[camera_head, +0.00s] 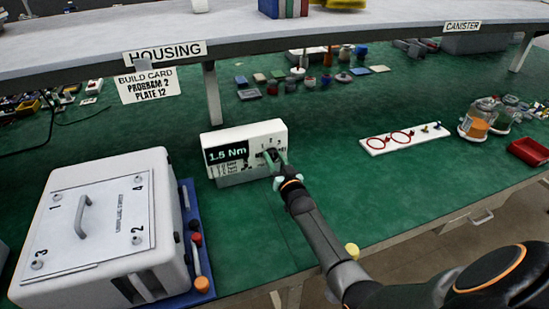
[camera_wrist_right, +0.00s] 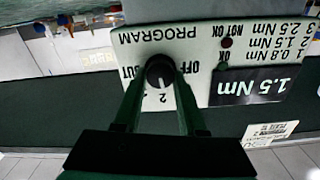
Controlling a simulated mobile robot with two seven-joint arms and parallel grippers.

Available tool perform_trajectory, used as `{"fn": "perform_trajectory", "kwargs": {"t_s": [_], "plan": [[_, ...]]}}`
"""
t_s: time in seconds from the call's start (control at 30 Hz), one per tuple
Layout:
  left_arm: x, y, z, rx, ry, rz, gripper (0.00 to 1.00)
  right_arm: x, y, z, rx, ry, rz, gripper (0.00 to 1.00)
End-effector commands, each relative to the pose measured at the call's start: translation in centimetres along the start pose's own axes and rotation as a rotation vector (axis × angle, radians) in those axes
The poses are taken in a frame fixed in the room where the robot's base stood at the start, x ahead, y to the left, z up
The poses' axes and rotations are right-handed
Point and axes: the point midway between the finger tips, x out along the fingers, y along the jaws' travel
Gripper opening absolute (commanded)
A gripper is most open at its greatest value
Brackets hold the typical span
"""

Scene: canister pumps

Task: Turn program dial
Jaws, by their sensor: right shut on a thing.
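The white controller box (camera_head: 232,138) stands on the green bench. Its display (camera_head: 227,155) reads 1.5 Nm, and in the wrist view the display (camera_wrist_right: 254,86) shows upside down with the same reading. The black program dial (camera_wrist_right: 160,71) has a white pointer mark aimed toward the printed 2. My right gripper (camera_head: 276,160) is at the box's front. In the wrist view its fingers (camera_wrist_right: 160,80) are shut on the dial, one on each side. The build card (camera_head: 149,86) reads Program 2, Plate 12. My left gripper is out of view.
A large white housing (camera_head: 100,220) with a handled lid stands at left, a blue tray (camera_head: 190,225) with tools beside it. A white board with red rings (camera_head: 405,139), jars (camera_head: 477,118) and a red tray (camera_head: 528,151) are at right. The bench between is clear.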

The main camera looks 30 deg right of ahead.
Motion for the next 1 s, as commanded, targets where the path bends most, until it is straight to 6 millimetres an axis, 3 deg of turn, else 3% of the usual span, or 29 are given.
{"fn": "perform_trajectory", "kwargs": {"t_s": [0.3,0.83,0.87,1.0], "plan": [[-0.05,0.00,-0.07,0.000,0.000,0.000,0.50,-0.02,0.07,0.02,0.116,0.000,0.000,0.00],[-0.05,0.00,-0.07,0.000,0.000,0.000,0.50,-0.02,0.06,0.04,0.136,0.000,0.000,0.00],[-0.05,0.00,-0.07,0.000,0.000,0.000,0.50,-0.02,0.06,0.03,0.136,0.000,0.000,0.43],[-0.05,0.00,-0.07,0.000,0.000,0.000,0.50,-0.01,0.06,0.03,0.136,0.000,0.000,0.58]]}}
